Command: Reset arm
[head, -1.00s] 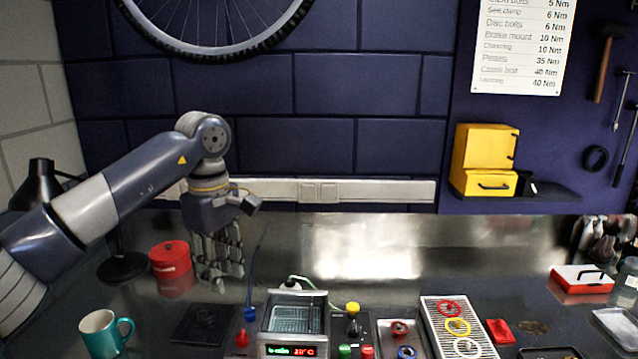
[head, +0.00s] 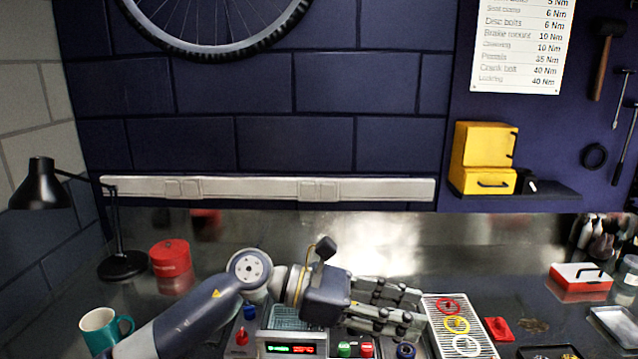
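My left gripper (head: 418,311) points right, low over the middle of the bench. Its two sets of fingers are spread with a gap between them, and I see nothing held there. The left arm comes in from the bottom left and hides part of the bench and of the device with a lit display (head: 290,348). The fingertips are by the left edge of a tray (head: 432,336) with red, yellow and white rings; I cannot tell how high above it they are. My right gripper is not in view.
A teal mug (head: 98,330) stands close to my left arm. A red tin (head: 170,258) and a black lamp (head: 122,266) stand behind. Red and green buttons (head: 355,350) lie below the gripper. A red-and-white box (head: 580,276) is at right. The back middle of the bench is clear.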

